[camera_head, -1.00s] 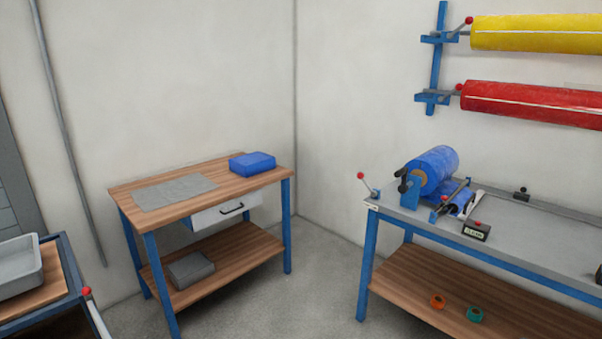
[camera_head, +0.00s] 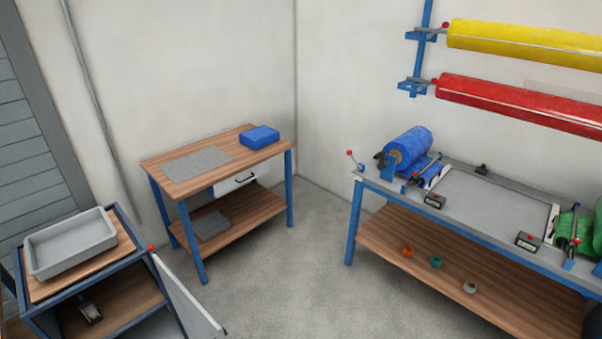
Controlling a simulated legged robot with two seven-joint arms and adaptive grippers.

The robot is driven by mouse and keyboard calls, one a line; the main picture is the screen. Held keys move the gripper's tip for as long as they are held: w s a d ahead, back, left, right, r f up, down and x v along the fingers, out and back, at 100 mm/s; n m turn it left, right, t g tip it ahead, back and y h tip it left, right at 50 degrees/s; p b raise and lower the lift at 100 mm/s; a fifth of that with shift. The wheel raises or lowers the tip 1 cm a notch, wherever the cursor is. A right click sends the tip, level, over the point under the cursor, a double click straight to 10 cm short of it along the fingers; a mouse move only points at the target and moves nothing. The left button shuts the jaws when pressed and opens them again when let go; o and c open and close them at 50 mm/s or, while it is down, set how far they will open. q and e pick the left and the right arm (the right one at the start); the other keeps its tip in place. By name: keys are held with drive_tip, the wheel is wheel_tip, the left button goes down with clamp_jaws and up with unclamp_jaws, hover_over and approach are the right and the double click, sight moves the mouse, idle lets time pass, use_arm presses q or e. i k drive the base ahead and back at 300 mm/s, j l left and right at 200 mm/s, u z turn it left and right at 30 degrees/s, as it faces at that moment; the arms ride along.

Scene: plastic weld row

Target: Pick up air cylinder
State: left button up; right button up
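I cannot make out an air cylinder for certain in the head view. A small dark object with a pale part (camera_head: 90,312) lies on the lower shelf of the cart at the lower left, too small to identify. Neither of my grippers is in view.
The left cart (camera_head: 32,298) carries a grey tray (camera_head: 70,262); a pale panel (camera_head: 187,297) slants beside it. A wooden-topped table (camera_head: 252,155) stands in the corner. A long bench (camera_head: 490,205) with film rolls stands right. The floor (camera_head: 290,270) between them is clear.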

sight(84, 303)
drive_tip(key=u, duration=0.65)
drive_tip(key=i+l+u, duration=0.15)
drive_tip(key=u, duration=0.25)
drive_tip(key=i+l+u, duration=0.15)
drive_tip(key=l+u, duration=0.3)
drive_tip(key=i+l+u, duration=0.1)
drive_tip(key=u, duration=0.3)
drive_tip(key=l+u, duration=0.5)
drive_tip(key=l, duration=0.7)
drive_tip(key=l+u, duration=0.1)
drive_tip(key=l, duration=0.7)
drive_tip(key=k, duration=0.05)
